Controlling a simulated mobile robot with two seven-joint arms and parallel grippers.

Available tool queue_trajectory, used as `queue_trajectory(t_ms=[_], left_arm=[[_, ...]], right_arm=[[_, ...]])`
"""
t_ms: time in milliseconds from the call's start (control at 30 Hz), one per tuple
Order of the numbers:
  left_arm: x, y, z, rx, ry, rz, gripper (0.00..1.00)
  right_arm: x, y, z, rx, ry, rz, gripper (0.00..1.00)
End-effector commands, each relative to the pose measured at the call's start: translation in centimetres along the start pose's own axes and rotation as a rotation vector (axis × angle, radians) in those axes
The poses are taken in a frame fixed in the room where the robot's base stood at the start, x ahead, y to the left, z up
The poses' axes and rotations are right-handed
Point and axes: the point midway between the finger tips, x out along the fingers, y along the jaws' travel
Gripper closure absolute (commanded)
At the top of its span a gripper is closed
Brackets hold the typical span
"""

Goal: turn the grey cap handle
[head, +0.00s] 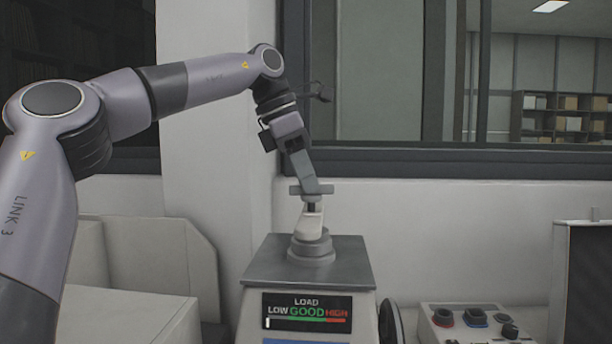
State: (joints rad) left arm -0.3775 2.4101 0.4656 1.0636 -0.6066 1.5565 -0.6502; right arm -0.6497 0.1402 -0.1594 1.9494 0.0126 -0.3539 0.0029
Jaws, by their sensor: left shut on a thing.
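The grey cap handle (309,224) is a pale upright piece on top of the round, stepped grey cap (311,250). The cap sits on the flat grey top of the mounting press (262,268). My left gripper (312,207) reaches down from above, slightly tilted, and is shut on the top of the handle. Its dark fingertips are small here and partly hide the handle's upper end. The press front has a load display (306,312) marked LOW, GOOD and HIGH, with a short white bar at the LOW end. My right gripper is out of view.
A control box (463,322) with several knobs stands right of the press, and a dark-faced panel (586,280) stands further right. Pale box-like casing (130,308) fills the lower left. A wall and a window frame (400,162) lie behind the press.

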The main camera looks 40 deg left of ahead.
Motion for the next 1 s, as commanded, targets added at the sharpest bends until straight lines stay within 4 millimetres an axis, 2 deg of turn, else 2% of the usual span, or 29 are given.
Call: queue_trajectory(t_ms=[300, 867, 900, 933, 967, 1000], left_arm=[[0.07, 0.12, 0.04, 0.12, 0.002, -0.05, 1.0], [0.03, 0.13, 0.02, 0.146, 0.003, -0.059, 1.0], [0.03, 0.13, 0.02, 0.146, 0.003, -0.059, 0.78], [0.03, 0.13, 0.02, 0.146, 0.003, -0.059, 0.68], [0.03, 0.13, 0.02, 0.146, 0.003, -0.059, 0.62], [0.03, 0.13, 0.02, 0.146, 0.003, -0.059, 0.62]], right_arm=[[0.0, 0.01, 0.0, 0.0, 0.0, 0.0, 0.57], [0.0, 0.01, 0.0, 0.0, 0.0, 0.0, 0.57], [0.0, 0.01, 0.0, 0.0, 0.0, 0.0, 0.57], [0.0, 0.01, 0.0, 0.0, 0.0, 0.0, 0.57], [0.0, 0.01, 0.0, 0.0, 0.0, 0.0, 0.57], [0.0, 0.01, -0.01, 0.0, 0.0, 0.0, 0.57]])
